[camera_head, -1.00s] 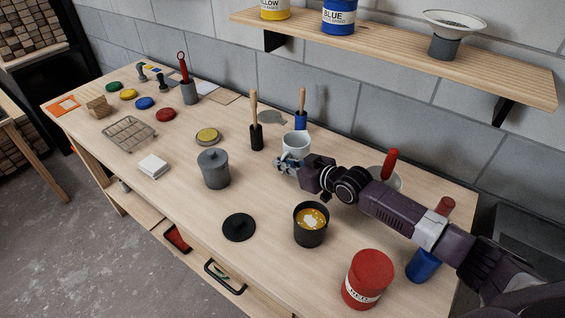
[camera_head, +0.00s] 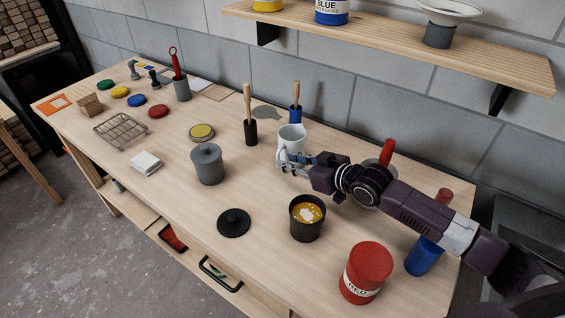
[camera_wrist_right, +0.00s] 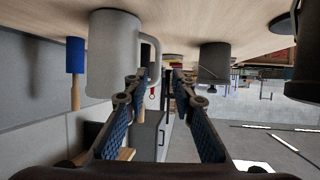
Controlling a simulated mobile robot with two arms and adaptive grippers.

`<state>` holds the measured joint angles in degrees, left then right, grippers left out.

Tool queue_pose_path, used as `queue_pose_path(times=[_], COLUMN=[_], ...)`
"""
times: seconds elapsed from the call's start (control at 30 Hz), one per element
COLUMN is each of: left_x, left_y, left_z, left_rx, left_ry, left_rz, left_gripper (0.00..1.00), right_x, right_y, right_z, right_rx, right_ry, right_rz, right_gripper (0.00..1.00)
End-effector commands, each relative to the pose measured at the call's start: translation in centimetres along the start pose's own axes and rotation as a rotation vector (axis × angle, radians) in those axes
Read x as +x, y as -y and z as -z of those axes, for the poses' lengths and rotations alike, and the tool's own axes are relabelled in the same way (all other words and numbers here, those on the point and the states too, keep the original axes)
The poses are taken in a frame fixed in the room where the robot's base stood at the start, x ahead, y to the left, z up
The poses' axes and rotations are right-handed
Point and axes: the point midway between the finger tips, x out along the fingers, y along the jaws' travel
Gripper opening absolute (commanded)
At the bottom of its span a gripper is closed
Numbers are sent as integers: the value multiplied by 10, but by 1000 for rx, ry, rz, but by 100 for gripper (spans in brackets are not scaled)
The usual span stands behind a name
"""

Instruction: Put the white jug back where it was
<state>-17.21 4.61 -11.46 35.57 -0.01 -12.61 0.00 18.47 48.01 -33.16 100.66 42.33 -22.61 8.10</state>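The white jug (camera_head: 292,137) appears to stand upright on the wooden bench, towards the wall. In the right wrist view, which is upside down, the jug (camera_wrist_right: 112,55) fills the upper left, with its handle towards the fingers. My right gripper (camera_head: 281,160) is at the jug's near side. In the wrist view its two fingers (camera_wrist_right: 158,84) are spread apart, with the end of the handle near the gap between the tips. I cannot tell whether a finger touches the handle. My left gripper is not in view.
A grey lidded pot (camera_head: 208,166), a black lid (camera_head: 234,223), a black pot (camera_head: 304,231) and a red tin (camera_head: 365,272) stand nearer. Bare bench lies between the grey pot and jug.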

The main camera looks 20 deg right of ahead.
Motion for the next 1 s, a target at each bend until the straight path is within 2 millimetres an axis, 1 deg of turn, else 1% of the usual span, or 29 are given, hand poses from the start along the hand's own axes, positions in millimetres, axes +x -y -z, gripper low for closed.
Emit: queue_pose_path(times=[0.03,0.1,0.2,0.73,0.83,1.0], left_x=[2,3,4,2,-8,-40], left_y=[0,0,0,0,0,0], left_z=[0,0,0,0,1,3], left_rx=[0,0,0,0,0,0], left_ry=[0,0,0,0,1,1], left_rz=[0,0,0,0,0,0], left_gripper=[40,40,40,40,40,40], right_x=[-7,-13,-19,-21,-25,-38], right_y=[-1,0,0,0,0,0], right_z=[-2,-2,-1,1,11,41], right_rx=[-3,-1,-2,-1,-1,-1], right_ry=[2,2,2,1,0,0], right_rz=[-1,-1,-1,0,0,0], right_gripper=[24,24,24,24,24,24])
